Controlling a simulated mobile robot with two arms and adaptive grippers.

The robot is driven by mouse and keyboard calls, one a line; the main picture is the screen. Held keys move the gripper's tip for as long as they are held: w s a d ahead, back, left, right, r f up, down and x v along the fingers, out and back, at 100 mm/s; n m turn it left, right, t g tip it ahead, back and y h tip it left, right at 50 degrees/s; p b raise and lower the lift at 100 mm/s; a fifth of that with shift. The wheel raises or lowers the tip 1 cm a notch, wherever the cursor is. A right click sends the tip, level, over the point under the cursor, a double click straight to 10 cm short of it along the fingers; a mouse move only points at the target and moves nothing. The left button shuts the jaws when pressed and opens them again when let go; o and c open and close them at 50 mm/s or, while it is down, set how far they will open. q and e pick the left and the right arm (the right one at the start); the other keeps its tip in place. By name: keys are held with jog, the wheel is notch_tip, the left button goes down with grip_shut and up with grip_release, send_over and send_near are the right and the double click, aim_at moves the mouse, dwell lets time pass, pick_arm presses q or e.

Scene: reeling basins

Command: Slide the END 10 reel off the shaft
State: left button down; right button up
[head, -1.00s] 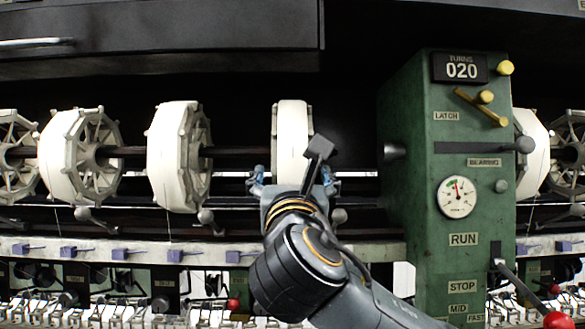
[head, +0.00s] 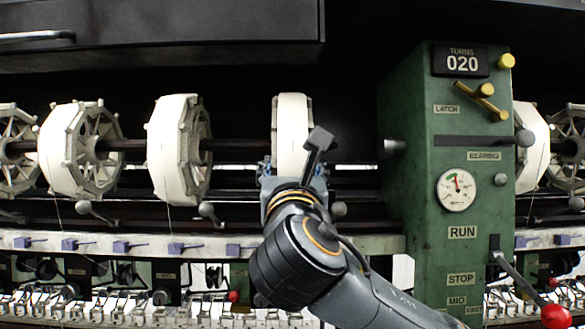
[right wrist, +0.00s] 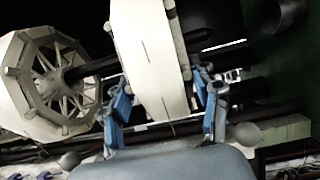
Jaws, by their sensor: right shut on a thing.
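The END 10 reel, the white reel (head: 291,130) nearest the green gear housing, sits on the dark shaft (head: 236,147); no label shows on it. My right gripper (head: 293,168) reaches up from below and is shut on this reel. In the right wrist view, blue fingers of the gripper (right wrist: 162,82) stand on the left and right of the reel's pale rim (right wrist: 148,62). My wrist hides the reel's lower part in the head view. My left gripper is not in view.
The green housing (head: 420,200) with levers and a gauge stands close on the right. Another white reel (head: 178,150) is on the shaft to the left, with a gap between. A pale rail with blue clips (head: 125,246) runs below. A dark cover (head: 160,35) hangs above.

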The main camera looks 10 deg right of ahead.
jog(key=shift+r, duration=0.45)
dwell(0.4)
jog(key=shift+s+d, duration=0.1)
jog(key=shift+d, duration=0.45)
jog(key=s+d, duration=0.2)
jog(key=d, duration=0.9)
jog(key=shift+s+d+b, duration=0.25)
jog(key=shift+d+b, duration=0.1)
jog(key=shift+b, duration=0.1)
